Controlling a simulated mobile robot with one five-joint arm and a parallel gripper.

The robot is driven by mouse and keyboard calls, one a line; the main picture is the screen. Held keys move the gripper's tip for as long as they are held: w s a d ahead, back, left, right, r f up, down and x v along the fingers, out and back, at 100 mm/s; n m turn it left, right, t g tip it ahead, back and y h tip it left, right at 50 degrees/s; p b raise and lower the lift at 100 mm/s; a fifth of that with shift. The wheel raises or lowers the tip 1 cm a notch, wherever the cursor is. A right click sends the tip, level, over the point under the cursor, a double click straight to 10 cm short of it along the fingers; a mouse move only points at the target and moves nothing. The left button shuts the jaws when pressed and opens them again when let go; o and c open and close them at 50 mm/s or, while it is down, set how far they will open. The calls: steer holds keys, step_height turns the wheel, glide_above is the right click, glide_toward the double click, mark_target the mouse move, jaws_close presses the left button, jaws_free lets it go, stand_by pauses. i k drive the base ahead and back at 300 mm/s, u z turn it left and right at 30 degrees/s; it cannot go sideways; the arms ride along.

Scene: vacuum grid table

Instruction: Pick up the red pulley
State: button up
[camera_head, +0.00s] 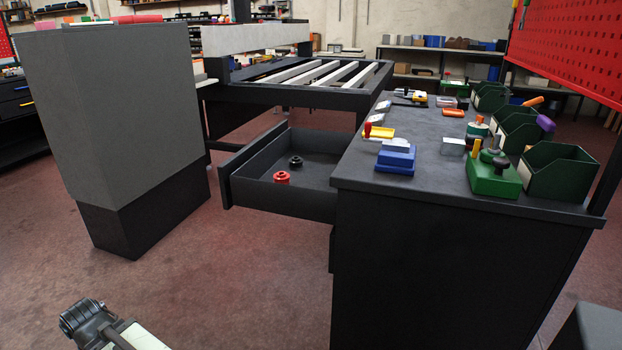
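The red pulley (282,177) is a small round red part. It sits on the floor of an open dark drawer (283,198), near the drawer's front left side. A black pulley-like part (296,162) lies just behind it in the same drawer. Part of my arm shows at the bottom left corner, with a dark grey end piece (84,318). It is well apart from the drawer and low in the picture. I cannot make out the fingertips or whether they hold anything.
The drawer sticks out left from a dark workbench (432,200). On the bench are a blue block (396,158), a green fixture (493,178) and several green bins (560,172). A tall grey cabinet (112,110) stands left. The reddish floor between cabinet and bench is clear.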

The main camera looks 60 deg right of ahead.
mark_target(281, 177)
steer(key=z, duration=0.4)
steer(key=i, duration=1)
steer(key=u, duration=0.05)
